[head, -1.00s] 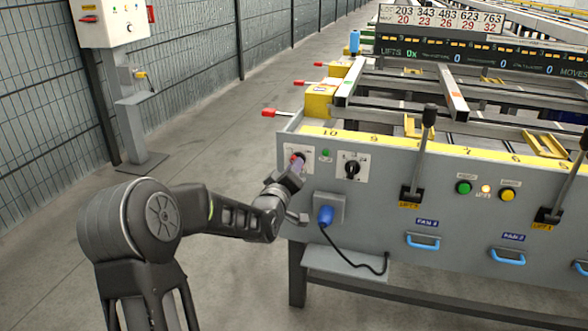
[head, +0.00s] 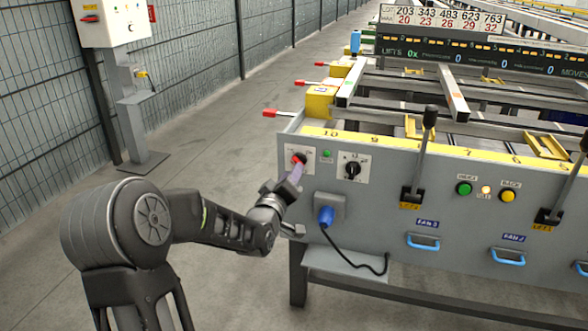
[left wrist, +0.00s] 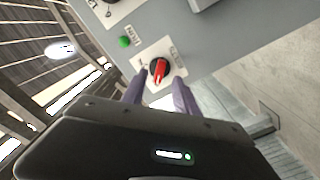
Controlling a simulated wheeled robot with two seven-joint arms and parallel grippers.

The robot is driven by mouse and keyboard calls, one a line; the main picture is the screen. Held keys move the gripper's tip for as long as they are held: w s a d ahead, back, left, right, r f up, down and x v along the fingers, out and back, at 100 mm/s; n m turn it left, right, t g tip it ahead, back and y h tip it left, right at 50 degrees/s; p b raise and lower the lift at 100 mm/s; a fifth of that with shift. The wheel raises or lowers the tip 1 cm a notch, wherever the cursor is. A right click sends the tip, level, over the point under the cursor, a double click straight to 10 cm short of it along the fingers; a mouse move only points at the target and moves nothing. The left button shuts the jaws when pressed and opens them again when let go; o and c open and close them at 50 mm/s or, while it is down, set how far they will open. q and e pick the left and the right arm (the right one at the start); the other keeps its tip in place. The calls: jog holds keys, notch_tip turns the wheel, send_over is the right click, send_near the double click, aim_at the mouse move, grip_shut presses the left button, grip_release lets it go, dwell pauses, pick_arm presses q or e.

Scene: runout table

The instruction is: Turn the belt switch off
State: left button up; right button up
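The belt switch (head: 299,158), a red-handled rotary knob on a black base and white plate, sits at the left end of the grey front panel. Its plate lettering is too small to read. In the left wrist view the knob (left wrist: 159,69) shows whole, its red handle slanting on the plate. My left gripper (head: 295,174) is just in front of and below the knob. In the left wrist view its two purple fingers (left wrist: 158,84) stand apart, with the knob ahead between their tips and nothing held. My right gripper is not in view.
A green lamp (head: 326,154) and a black rotary switch (head: 351,168) lie right of the belt switch. A blue plug (head: 326,215) with a black cable sits below. Levers with black grips (head: 429,117) stand farther right.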

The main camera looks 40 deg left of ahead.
pick_arm(q)
jog(key=v, duration=0.4)
jog(key=shift+s, duration=0.1)
dwell(0.4)
